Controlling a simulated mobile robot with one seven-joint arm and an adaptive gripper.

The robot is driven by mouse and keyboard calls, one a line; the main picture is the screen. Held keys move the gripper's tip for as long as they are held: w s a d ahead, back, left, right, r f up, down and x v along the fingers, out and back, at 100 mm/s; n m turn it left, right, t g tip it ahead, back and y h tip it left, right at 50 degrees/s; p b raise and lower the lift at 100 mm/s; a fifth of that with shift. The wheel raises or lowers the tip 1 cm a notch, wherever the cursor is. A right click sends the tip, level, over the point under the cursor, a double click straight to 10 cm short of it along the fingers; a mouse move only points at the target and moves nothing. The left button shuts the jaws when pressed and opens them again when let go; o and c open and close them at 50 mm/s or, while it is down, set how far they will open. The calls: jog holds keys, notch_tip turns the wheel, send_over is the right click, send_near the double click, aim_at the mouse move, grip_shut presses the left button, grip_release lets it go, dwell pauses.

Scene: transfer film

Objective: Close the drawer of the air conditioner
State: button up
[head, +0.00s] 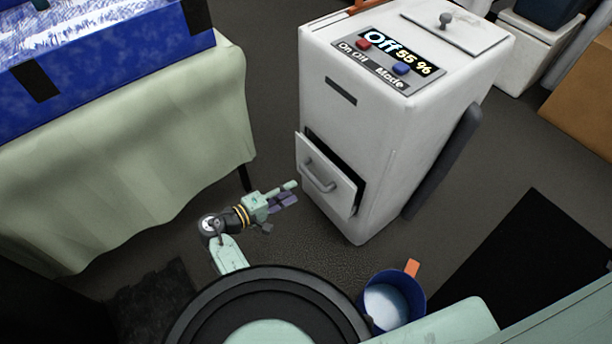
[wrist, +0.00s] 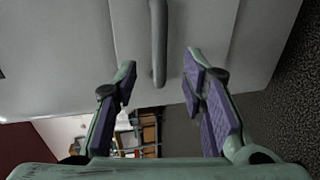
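The white air conditioner (head: 415,130) stands upright on the floor right of centre in the head view. Its drawer (head: 328,172) low on the front is pulled partly out, with a dark gap along its top. The drawer has a grey bar handle (head: 318,177), which also shows in the wrist view (wrist: 158,45). My gripper (head: 295,192) is just left of the drawer, pointing toward it. In the wrist view my gripper (wrist: 160,75) has its two purple-padded fingers apart with nothing between them, and the handle lies ahead. I cannot tell whether anything touches the drawer.
A table with a pale green cloth (head: 150,150) stands on the left, with a blue box (head: 110,70) on it. A blue bucket (head: 418,312) with white contents is on the floor in front. A dark mat (head: 520,260) lies at right.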

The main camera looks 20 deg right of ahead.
aim_at(311, 180)
jog(key=p+x, duration=0.1)
jog(key=x, duration=0.9)
jog(key=shift+d, duration=0.2)
grip_shut()
dwell(0.5)
